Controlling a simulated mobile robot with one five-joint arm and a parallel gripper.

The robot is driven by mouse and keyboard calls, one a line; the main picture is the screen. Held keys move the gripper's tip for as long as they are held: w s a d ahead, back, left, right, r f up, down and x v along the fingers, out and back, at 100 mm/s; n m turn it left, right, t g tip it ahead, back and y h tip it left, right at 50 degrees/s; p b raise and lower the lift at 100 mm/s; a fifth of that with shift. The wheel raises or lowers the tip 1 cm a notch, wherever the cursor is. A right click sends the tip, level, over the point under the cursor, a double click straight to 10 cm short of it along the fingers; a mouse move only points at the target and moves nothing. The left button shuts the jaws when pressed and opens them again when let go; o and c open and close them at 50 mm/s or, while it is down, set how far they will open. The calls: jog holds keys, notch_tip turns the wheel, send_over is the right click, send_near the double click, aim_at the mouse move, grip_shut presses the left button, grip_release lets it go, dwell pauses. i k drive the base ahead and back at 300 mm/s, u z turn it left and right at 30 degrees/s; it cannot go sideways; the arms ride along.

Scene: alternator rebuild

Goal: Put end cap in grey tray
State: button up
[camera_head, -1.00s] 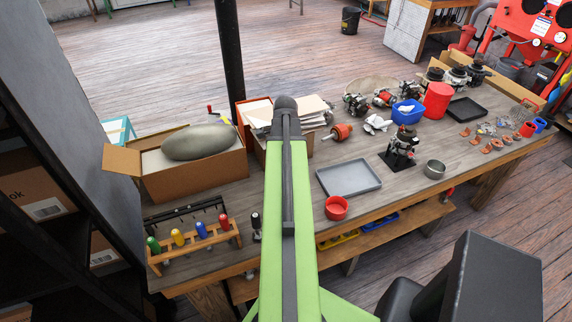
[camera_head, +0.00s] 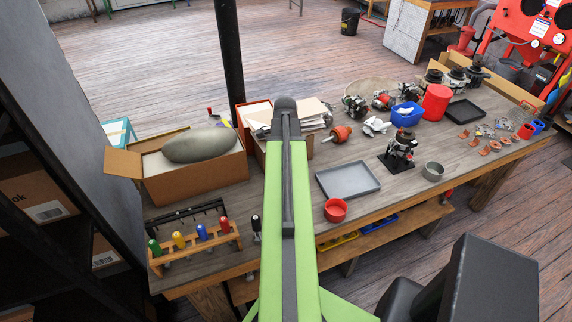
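A grey tray (camera_head: 347,193) lies flat on the workbench, right of my arm, and is empty. A small round grey metal part (camera_head: 433,171), possibly the end cap, stands on the bench to the right of the tray. My green arm fills the middle of the view and ends in a dark rounded joint over the bench. My gripper cannot be made out.
A red cup (camera_head: 335,210) stands close to the tray's front edge. A screwdriver rack (camera_head: 190,249) and an open carton (camera_head: 195,180) are at the left. A blue bin (camera_head: 407,118), a red canister (camera_head: 437,101) and a black tray (camera_head: 465,110) stand further back.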

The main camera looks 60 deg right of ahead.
aim_at(359, 179)
jog(key=z, duration=0.1)
jog(key=k, duration=1.05)
jog(key=u, duration=1.5)
jog(key=k, duration=1.25)
jog(key=z, duration=1.7)
jog(key=i, duration=0.5)
jog(key=u, duration=0.25)
